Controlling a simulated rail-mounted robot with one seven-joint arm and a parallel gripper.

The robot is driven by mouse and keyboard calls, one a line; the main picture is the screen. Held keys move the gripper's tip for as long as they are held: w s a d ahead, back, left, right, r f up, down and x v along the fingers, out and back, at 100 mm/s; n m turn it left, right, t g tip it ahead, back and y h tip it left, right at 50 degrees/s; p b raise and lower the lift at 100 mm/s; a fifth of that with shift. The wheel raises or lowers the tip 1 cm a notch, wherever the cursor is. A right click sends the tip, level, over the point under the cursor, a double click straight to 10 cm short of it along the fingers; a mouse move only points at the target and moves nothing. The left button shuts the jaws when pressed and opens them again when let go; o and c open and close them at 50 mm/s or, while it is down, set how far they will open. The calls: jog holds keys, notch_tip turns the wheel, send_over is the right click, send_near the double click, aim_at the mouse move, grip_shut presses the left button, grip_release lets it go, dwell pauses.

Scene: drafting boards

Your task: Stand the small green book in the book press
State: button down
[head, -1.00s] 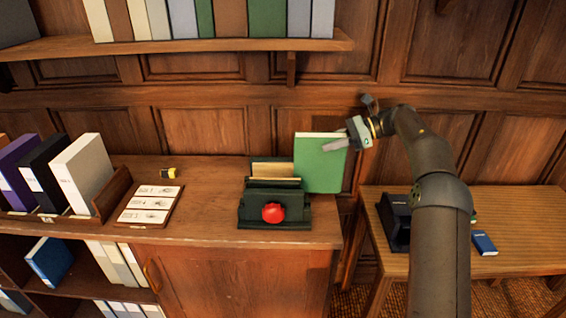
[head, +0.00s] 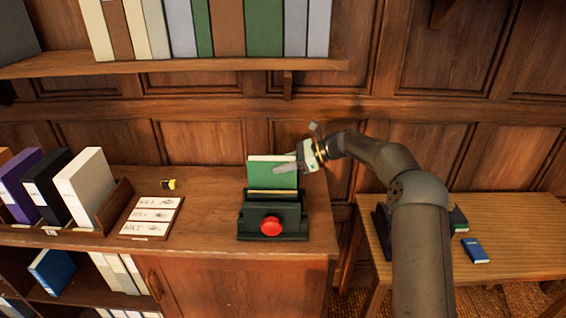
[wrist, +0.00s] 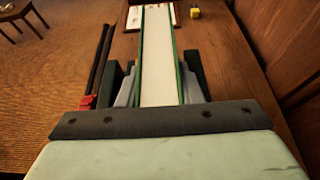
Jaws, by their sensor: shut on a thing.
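The green book (head: 273,176) is upright in my gripper (head: 288,166), which is shut on its upper right part. In the wrist view, the book (wrist: 158,50) shows pale page edges between two green covers, with the gripper fingers (wrist: 158,92) on either side. The dark book press (head: 253,222), with a red knob (head: 271,226) in front, stands on the cabinet top.
A card panel (head: 152,217), a small yellow item (head: 169,184) and a rack of binders (head: 82,188) are left of the press. A shelf (head: 180,66) of books hangs above. A side table (head: 502,222) at right holds a blue book (head: 475,250) and another green book (head: 458,219).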

jog(key=shift+f, duration=0.1)
jog(key=shift+f+b, duration=0.25)
jog(key=shift+b, duration=0.1)
jog(key=c, duration=1)
grip_release()
jog(key=shift+r, duration=0.1)
